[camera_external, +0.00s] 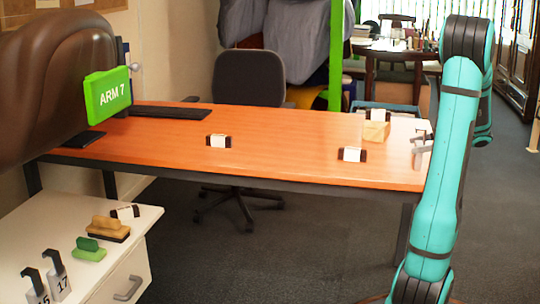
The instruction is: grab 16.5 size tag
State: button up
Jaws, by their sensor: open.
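Two grey hooked tags stand on the white cabinet at the lower left. One reads 17 (57,283); the other, partly cut by the frame edge, seems to read 15 (36,291). Small white blocks with black ends lie on the desk: one in the middle (218,141), one to the right (352,154), and one on a tan box (377,115). Another lies on the cabinet (125,212). Any writing on them is too small to read, so I cannot tell which is 16.5.
The orange desk (280,150) is mostly clear. A brown saddle (45,85) with a green ARM 7 sign (107,93) stands at the left. Green (88,250) and tan (110,228) brushes lie on the cabinet (135,245). An office chair (250,80) stands behind the desk.

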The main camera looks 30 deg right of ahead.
jog(key=c, duration=1.1)
jog(key=shift+r, duration=0.1)
